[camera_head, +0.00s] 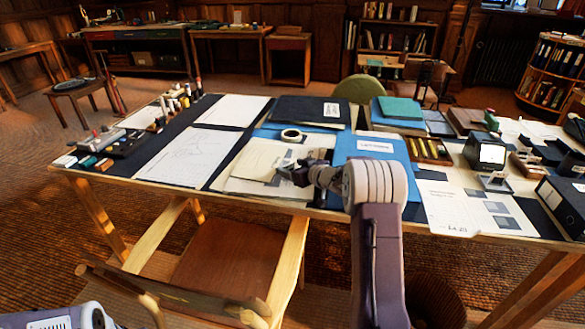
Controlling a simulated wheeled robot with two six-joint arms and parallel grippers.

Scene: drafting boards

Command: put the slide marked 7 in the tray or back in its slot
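My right gripper (286,172) is above the pale sheets (252,160) near the front edge of the table, pointing left. It is small and dark here, and I cannot tell whether its fingers are open or hold anything. I cannot make out a slide marked 7. A wooden slotted box (428,150) stands to the right of the blue folder (368,145); it may be the slide holder, but its markings are too small to read. I cannot pick out a tray with certainty. My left gripper is not in view.
A roll of tape (291,135) lies behind the gripper. A black boxy device with a pale screen (491,154) and a black box file (566,205) stand at the right. Bottles and small items crowd the left end. A wooden chair (225,262) stands in front of the table.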

